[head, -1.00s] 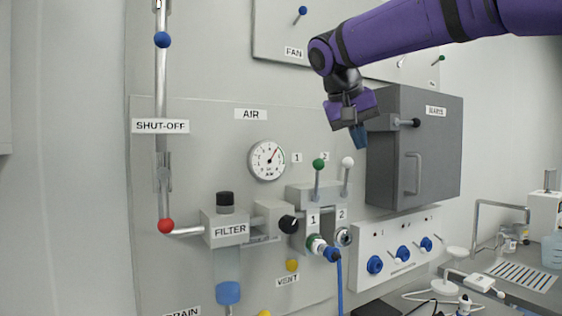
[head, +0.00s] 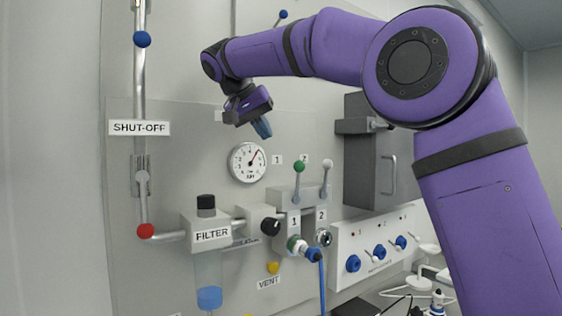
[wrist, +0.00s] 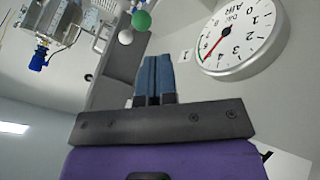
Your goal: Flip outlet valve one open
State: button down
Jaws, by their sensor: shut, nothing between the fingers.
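Outlet valve one is a lever with a green ball (head: 299,167) on the block labelled 1 (head: 294,221). It stands close to upright in the head view, and its green ball also shows at the top of the wrist view (wrist: 141,20). Beside it is the white-balled lever of valve two (head: 327,165). My gripper (head: 263,129) is above and left of the green ball, in front of the panel near the gauge, and touches neither lever. Its blue fingers are together and empty, as the wrist view (wrist: 155,80) also shows.
The pressure gauge (head: 248,162) is just below my gripper. A blue hose (head: 322,285) hangs from the outlet below valve one. The filter (head: 212,235) and black regulator knob (head: 270,226) are to the left. A grey cabinet (head: 365,165) stands out to the right.

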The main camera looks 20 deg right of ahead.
jog(key=x, duration=1)
jog(key=shift+s, duration=0.1)
dwell(0.3)
jog(key=shift+s+d+t, duration=0.1)
jog(key=shift+s+t, duration=0.1)
jog(key=shift+t, duration=0.1)
